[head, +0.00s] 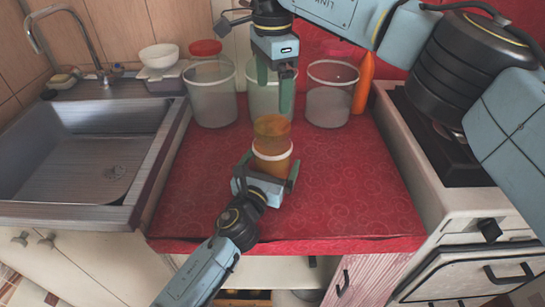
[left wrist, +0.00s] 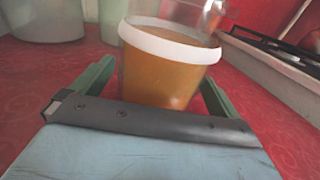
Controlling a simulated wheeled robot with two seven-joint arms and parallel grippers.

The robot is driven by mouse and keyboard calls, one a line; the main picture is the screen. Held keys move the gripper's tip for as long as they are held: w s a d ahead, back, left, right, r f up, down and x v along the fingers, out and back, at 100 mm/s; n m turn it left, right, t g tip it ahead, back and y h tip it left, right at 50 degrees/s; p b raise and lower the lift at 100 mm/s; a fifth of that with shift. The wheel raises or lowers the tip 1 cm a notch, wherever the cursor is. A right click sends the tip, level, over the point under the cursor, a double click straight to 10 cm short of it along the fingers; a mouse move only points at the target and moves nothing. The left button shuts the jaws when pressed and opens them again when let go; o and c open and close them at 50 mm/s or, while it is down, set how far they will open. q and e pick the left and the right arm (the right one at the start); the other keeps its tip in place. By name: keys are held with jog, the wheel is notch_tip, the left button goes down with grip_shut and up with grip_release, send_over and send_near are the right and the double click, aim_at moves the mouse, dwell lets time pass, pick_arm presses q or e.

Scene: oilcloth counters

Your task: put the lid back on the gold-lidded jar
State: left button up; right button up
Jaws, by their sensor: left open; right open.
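Clear canisters (head: 211,105) and (head: 330,105) stand at the back, with another behind my right gripper. An orange bottle (head: 364,85) is beside them. A sink (head: 85,150) lies left, a stove with a dark pot (head: 470,70) right. The red counter's (head: 350,190) front right is clear.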

aim_at(272, 124)
pick_arm(q)
jog(key=shift+x, duration=1.15)
jog(key=shift+r, duration=0.1)
pick_arm(e)
jog(key=shift+s, duration=0.1)
pick_arm(q)
jog(key=c, duration=1.9)
pick_arm(e)
jog(key=shift+f, duration=3.95)
